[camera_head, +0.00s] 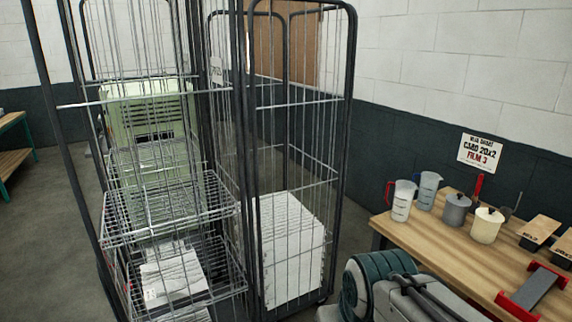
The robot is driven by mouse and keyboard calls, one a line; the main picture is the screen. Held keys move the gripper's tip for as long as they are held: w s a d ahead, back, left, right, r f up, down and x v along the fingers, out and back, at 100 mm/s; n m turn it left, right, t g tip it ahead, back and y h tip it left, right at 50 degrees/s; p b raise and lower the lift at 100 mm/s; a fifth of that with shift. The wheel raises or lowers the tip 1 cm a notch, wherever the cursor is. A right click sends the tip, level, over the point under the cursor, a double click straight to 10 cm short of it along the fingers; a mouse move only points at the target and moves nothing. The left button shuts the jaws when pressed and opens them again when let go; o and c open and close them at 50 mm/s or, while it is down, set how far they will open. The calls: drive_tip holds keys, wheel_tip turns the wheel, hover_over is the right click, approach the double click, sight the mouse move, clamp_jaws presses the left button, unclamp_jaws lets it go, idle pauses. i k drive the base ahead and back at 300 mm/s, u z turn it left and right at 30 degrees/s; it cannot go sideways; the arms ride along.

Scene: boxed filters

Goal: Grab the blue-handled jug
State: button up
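The blue-handled jug (428,190) is a clear, blue-tinted measuring jug. Part of my arm shows at the bottom, in front of the table's left end. My gripper is not in view.
A grey lidded pot (456,210) and a cream lidded pot (487,226) stand right of the jugs. Small boxes (539,231) and a red-ended dark object (533,289) lie farther right on the table (437,239). A tall wire cage trolley (347,130) stands to the left.

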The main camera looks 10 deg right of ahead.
sight(429, 182)
drive_tip(key=i, duration=1.9)
drive_tip(key=z, duration=1.95)
drive_tip(key=i, duration=1)
